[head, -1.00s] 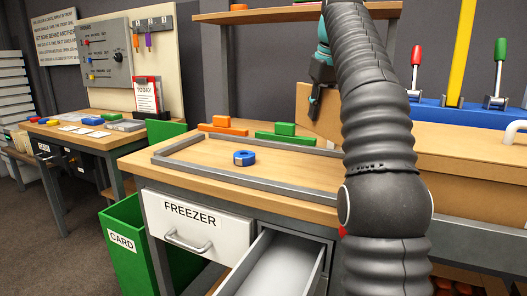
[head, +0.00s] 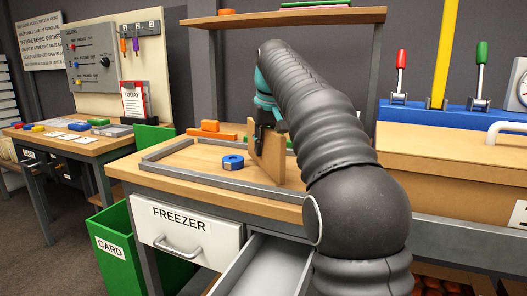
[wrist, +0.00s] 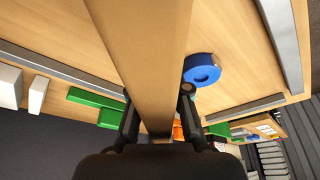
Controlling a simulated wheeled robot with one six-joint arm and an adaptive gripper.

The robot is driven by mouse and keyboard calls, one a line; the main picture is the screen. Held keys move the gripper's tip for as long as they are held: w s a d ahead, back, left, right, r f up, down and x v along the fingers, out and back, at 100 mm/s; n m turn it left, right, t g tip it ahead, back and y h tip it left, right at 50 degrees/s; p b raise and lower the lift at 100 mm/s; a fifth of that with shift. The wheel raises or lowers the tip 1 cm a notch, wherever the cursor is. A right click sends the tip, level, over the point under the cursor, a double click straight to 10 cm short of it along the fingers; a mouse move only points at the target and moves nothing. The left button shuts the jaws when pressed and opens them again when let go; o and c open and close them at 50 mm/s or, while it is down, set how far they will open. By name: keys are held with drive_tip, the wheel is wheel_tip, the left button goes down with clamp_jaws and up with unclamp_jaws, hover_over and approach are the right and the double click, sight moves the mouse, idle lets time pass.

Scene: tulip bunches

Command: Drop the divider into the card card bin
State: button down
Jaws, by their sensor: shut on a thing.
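The divider (head: 271,153) is a flat tan cardboard panel. In the head view it hangs upright below my gripper (head: 266,116), over the right part of the wooden bench. My gripper is shut on its upper edge. In the wrist view the divider (wrist: 140,45) runs out from between the two fingers (wrist: 160,112). The green card bin (head: 117,248), labelled CARD, stands on the floor at the lower left, left of the freezer drawer. Its inside is mostly out of sight. The divider is apart from the bin, to its right and higher.
A blue tape roll (head: 233,162) lies on the bench left of the divider. A low grey rail (head: 215,181) borders the bench top. Below are the white freezer drawer (head: 188,236) and an open drawer (head: 262,262). Orange blocks (head: 208,131) lie behind. A large cardboard box (head: 450,165) stands right.

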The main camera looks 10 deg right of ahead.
drive_tip(key=shift+f, duration=0.75)
drive_tip(key=c, duration=1.1)
unclamp_jaws()
drive_tip(key=shift+f, duration=0.1)
drive_tip(key=shift+c, duration=0.2)
